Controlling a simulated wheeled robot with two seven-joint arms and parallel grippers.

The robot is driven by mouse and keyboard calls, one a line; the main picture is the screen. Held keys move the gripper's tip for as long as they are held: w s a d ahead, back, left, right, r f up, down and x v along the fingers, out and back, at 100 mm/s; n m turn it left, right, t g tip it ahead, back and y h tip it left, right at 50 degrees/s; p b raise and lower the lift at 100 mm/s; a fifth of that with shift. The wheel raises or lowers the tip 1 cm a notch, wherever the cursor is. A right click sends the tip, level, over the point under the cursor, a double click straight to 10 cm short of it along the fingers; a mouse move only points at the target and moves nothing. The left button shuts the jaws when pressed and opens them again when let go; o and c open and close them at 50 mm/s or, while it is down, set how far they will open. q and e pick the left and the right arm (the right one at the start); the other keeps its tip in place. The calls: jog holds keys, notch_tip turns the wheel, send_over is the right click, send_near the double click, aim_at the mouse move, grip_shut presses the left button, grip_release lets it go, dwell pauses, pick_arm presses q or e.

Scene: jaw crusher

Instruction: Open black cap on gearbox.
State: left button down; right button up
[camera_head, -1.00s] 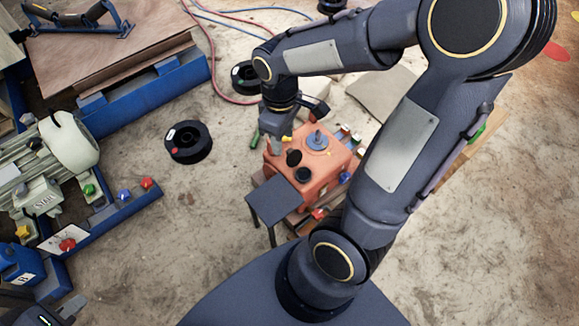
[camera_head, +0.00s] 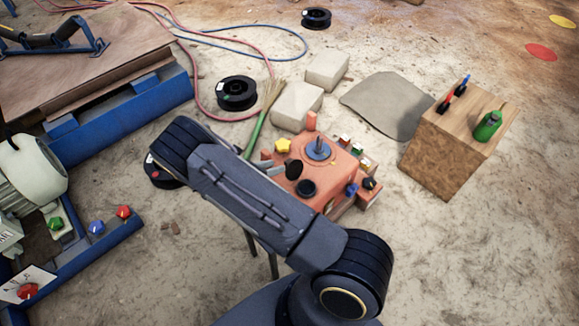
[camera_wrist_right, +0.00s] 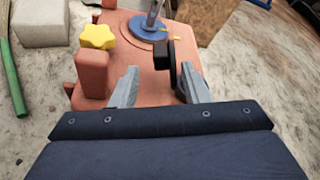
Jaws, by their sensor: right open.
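The orange gearbox (camera_head: 338,166) stands low on the ground near the middle of the head view. A black disc-shaped cap (camera_head: 293,169) stands tilted up on its top, beside a round black part (camera_head: 306,189). In the right wrist view the black cap (camera_wrist_right: 169,58) shows nearly edge-on above the orange surface. My right gripper (camera_wrist_right: 158,86) is open, its grey fingers apart on either side of the cap's line, the cap nearer the right finger. I cannot tell whether they touch. In the head view my right arm hides most of that gripper. My left gripper is out of view.
A yellow star knob (camera_wrist_right: 98,37) and an orange post (camera_wrist_right: 92,73) stand left of the fingers. A blue disc with a shaft (camera_head: 319,148) is on the gearbox top. A wooden block (camera_head: 445,155) stands to the right; pale blocks (camera_head: 297,105) lie behind.

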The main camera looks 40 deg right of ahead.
aim_at(285, 163)
jog(key=b+x, duration=0.1)
jog(key=x, duration=0.6)
jog(key=shift+d+b, duration=0.25)
jog(key=shift+b, duration=0.1)
grip_shut()
